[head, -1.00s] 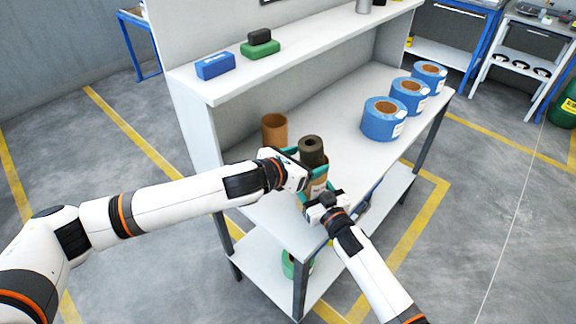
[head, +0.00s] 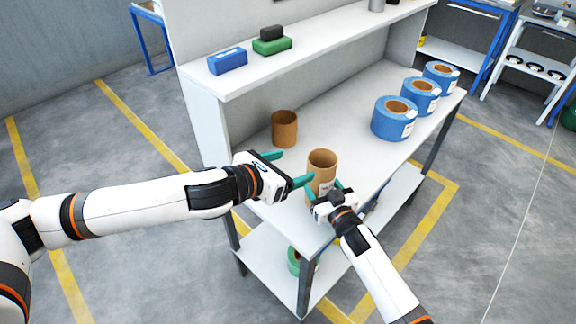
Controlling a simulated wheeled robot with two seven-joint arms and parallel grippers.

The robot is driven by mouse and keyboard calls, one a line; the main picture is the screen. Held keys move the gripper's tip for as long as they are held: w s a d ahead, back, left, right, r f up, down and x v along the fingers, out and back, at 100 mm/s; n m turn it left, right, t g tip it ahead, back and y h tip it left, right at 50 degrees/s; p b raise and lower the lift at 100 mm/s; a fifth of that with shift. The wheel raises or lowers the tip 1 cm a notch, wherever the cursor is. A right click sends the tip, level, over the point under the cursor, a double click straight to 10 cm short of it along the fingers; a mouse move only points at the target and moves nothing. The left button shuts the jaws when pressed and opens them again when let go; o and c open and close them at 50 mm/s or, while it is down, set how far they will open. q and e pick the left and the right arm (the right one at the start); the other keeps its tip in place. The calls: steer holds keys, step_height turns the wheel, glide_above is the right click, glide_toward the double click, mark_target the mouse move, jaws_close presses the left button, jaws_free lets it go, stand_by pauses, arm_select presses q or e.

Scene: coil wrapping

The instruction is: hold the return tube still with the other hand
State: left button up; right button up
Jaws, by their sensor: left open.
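An upright brown cardboard tube with a pale label (head: 322,165) stands near the front left of the bench, its open top facing up. I take it to be the return tube. My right gripper (head: 325,191) is low on its near side, with one teal finger against each side. My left gripper (head: 288,168) is open and empty, just left of the tube, its teal fingers apart and pointing right. A second brown tube (head: 284,129) stands farther back to the left. The inside of the labelled tube is too dark to make out.
Several blue rolls, the nearest a large one (head: 394,119), stand along the right of the bench (head: 350,120). A blue block (head: 227,61) and a green block (head: 271,46) lie on the upper shelf. The bench middle is clear.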

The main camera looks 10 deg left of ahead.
steer(key=shift+d+f, duration=0.1)
steer(key=shift+f, duration=0.15)
steer(key=o, duration=0.8)
steer(key=shift+c, duration=0.2)
steer(key=o, duration=0.3)
steer(key=shift+r, duration=0.1)
